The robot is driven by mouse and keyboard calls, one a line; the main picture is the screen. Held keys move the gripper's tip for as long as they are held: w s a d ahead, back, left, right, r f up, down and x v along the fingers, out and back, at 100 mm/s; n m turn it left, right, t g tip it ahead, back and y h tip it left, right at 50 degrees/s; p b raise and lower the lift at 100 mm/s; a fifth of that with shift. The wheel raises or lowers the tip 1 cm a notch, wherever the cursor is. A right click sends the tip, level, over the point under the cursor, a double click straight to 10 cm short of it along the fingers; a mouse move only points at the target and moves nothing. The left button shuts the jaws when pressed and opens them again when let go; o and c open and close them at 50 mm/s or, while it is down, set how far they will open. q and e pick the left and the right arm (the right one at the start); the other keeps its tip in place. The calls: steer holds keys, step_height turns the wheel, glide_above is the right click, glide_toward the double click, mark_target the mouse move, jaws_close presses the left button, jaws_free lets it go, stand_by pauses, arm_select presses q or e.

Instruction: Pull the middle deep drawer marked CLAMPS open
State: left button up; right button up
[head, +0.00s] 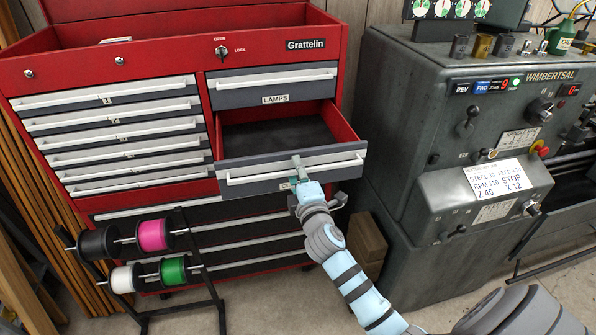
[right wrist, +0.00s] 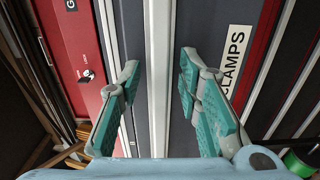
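The drawer marked CLAMPS (head: 340,172) is in the right column of the red tool cabinet, below a shut drawer marked LAMPS. It stands pulled well out, and its dark, empty inside shows. Its long white handle (head: 250,176) runs across the front; in the right wrist view the handle (right wrist: 160,80) passes between my fingers and the CLAMPS label (right wrist: 232,62) is beside it. My right gripper (right wrist: 159,82) is open around the handle, with a gap on both sides. In the head view it (head: 298,172) partly covers the label. My left gripper is not in view.
Shut drawers (head: 120,130) fill the left column, and more drawers lie below. A rack with several spools (head: 152,235) stands in front at the left. A grey lathe (head: 400,130) stands close to the right, with a brown box (head: 367,238) between. Some floor is free in front.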

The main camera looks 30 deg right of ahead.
steer(key=v, duration=1.2)
steer(key=shift+w, duration=0.1)
